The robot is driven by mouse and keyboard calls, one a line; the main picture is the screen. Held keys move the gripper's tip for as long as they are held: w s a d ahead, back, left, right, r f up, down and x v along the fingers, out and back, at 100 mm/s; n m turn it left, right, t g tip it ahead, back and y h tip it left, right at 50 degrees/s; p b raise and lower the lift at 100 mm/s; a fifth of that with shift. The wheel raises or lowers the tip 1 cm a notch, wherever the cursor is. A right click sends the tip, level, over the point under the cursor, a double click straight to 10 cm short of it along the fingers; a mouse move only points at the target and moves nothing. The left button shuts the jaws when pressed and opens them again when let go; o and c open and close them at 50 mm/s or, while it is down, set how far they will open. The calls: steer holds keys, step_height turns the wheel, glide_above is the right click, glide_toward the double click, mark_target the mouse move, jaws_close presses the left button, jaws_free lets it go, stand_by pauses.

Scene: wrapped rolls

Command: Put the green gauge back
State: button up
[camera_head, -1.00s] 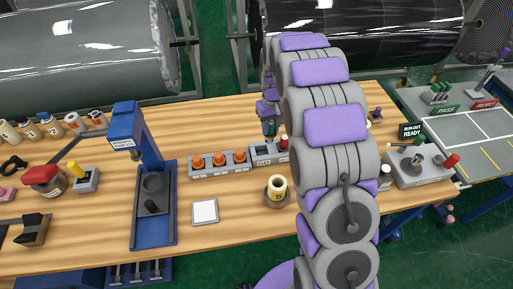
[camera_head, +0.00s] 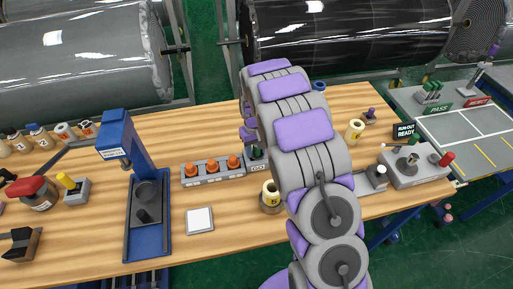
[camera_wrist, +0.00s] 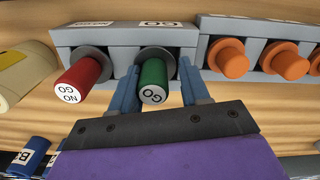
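The green gauge (camera_wrist: 153,78), marked GO, stands in the right seat of a grey holder (camera_wrist: 110,38) labelled GO on that side. A red gauge (camera_wrist: 80,80), marked NO GO, is in the left seat. My gripper (camera_wrist: 158,68) has one blue finger on each side of the green gauge. A gap shows between the gauge and the right finger, so the gripper looks open around it. In the head view the green gauge (camera_head: 257,153) is small and partly hidden by my arm, which covers much of the holder.
A grey rack with several orange plugs (camera_head: 214,172) stands left of the holder. A cream roll (camera_head: 270,194) is in front. A blue press (camera_head: 147,240) and white pad (camera_head: 200,219) are farther left. Bare tabletop (camera_head: 90,240) lies left of the press.

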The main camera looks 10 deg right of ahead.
steer(key=shift+o, duration=0.8)
steer(key=shift+a+r, duration=0.1)
steer(key=shift+a, duration=0.4)
steer(key=shift+d, duration=0.6)
steer(key=shift+d+r, duration=0.2)
steer(key=shift+d, duration=0.15)
step_height(320, 180, up, 6)
steer(key=a+r+p, duration=0.1)
steer(key=a+p, duration=0.1)
step_height(320, 180, up, 4)
glide_above(253, 154)
steer(key=d, duration=0.1)
steer(key=shift+w, duration=0.15)
steer(key=s+r+m, duration=0.1)
steer(key=s+r, duration=0.5)
steer(key=s, duration=0.4)
steer(key=s+r+m, duration=0.1)
steer(key=s+r, duration=0.4)
steer(key=s, duration=0.5)
steer(key=s+g, duration=0.1)
steer(key=s, duration=2.1)
steer(key=shift+s, duration=0.2)
